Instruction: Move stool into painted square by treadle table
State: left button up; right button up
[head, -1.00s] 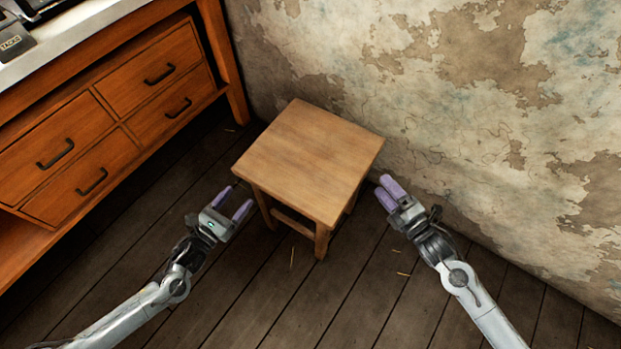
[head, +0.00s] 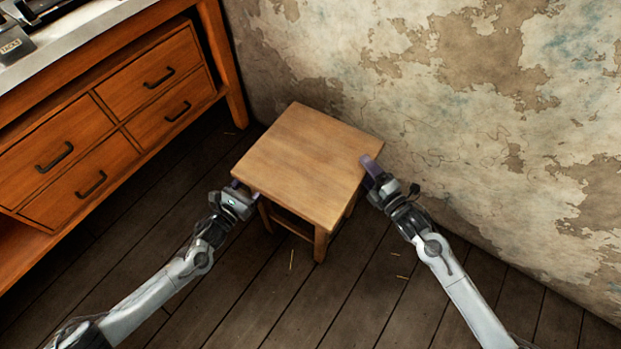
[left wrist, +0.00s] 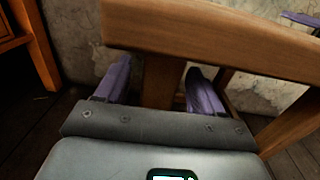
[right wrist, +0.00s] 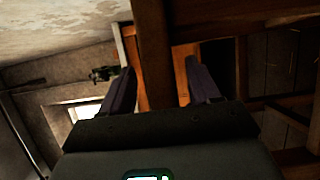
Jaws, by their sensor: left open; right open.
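The wooden stool (head: 305,160) stands upright on the floor near the wall, with a square seat and legs below. My left gripper (head: 238,187) is at the seat's left corner. In the left wrist view its open purple fingers (left wrist: 158,85) sit on either side of a stool leg (left wrist: 161,80), below the seat edge (left wrist: 200,38). My right gripper (head: 371,168) is at the seat's right edge. In the right wrist view its open fingers (right wrist: 160,88) lie either side of a stool leg (right wrist: 154,50). I see no painted square or treadle in the head view.
A wooden drawer cabinet (head: 115,125) with a light top stands at the left. The peeling wall (head: 450,110) is close behind and right of the stool. The dark plank floor (head: 290,310) in front is clear apart from bits of straw.

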pick_arm(q)
jog(key=shift+x, duration=1.1)
pick_arm(e)
jog(key=shift+x, duration=1.15)
jog(key=shift+s, duration=0.1)
pick_arm(q)
jog(key=c, duration=1.1)
pick_arm(e)
jog(key=c, duration=1.1)
pick_arm(q)
grip_shut()
pick_arm(e)
grip_shut()
